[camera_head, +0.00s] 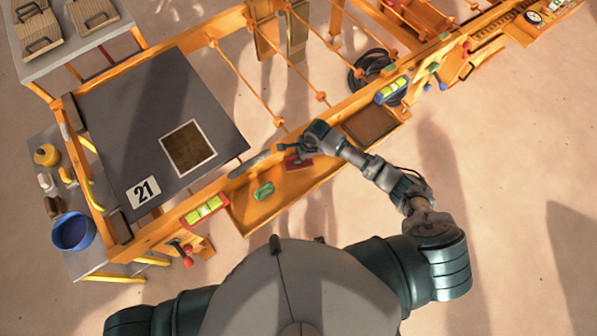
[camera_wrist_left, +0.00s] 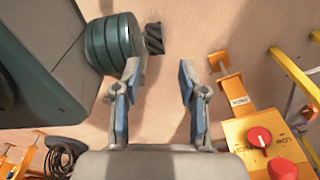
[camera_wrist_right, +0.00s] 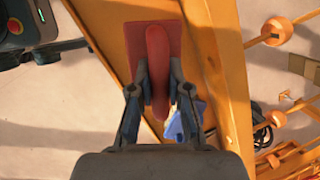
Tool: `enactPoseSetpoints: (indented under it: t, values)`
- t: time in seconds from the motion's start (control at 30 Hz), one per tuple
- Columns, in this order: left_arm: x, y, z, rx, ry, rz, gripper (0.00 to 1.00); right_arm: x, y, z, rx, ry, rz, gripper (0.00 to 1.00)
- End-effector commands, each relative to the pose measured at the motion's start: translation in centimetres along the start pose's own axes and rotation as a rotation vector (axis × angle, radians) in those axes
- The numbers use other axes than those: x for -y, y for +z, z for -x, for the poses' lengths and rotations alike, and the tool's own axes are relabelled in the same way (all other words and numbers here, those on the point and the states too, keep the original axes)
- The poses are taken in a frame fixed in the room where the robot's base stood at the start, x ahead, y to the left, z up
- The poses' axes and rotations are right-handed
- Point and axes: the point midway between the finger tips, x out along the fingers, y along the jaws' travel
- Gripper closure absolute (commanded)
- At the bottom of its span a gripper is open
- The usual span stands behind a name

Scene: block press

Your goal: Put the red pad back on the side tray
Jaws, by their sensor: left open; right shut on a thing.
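The red pad (camera_head: 295,164) has a flat red plate and a raised red handle. In the right wrist view, my right gripper (camera_wrist_right: 159,85) is shut on the handle of the red pad (camera_wrist_right: 138,50). The pad is over the orange side tray (camera_head: 283,200), near its back edge; I cannot tell whether it touches the tray. My right gripper also shows in the head view (camera_head: 291,150). My left gripper (camera_wrist_left: 157,85) is open and empty in the left wrist view, and hidden in the head view.
A green pad (camera_head: 263,191) lies in the tray left of the red pad. The grey table (camera_head: 120,110) with a brown square (camera_head: 189,148) and a "21" card stands at left. A blue bucket (camera_head: 73,232) is at far left. Orange rails run behind the tray.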

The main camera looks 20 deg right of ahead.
Motion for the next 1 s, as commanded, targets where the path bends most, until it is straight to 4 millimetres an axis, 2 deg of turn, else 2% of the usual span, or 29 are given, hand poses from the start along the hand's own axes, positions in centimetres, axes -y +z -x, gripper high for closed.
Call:
enactPoseSetpoints:
  t: [0.03, 0.1, 0.37, 0.53, 0.93, 0.97, 1.0]
  values:
    - [0.1, -0.6, -0.1, -0.005, 0.000, 0.001, 0.58, -0.3, -0.3, -1.3, -0.004, 0.002, -0.007, 1.00]
    - [0.1, -1.5, 0.1, -0.009, 0.000, 0.002, 0.58, -0.5, -0.7, -2.6, -0.005, 0.001, -0.008, 1.00]
    - [0.1, -3.7, 0.8, -0.019, -0.001, 0.005, 0.58, -0.9, -1.5, -5.7, -0.003, 0.001, -0.006, 1.00]
    - [0.1, -5.5, 1.5, -0.026, -0.001, 0.008, 0.58, -1.4, -2.1, -8.2, -0.003, 0.002, -0.004, 1.00]
    - [0.2, -6.0, 2.0, -0.028, -0.002, 0.008, 0.58, -1.4, -2.3, -8.8, -0.002, 0.001, -0.004, 1.00]
    - [0.2, -6.0, 2.0, -0.028, -0.002, 0.008, 0.58, -1.4, -2.3, -8.8, -0.003, 0.001, -0.004, 0.79]
    - [0.2, -6.0, 1.9, -0.027, -0.002, 0.008, 0.58, -1.4, -2.3, -8.8, -0.003, 0.001, -0.004, 0.69]
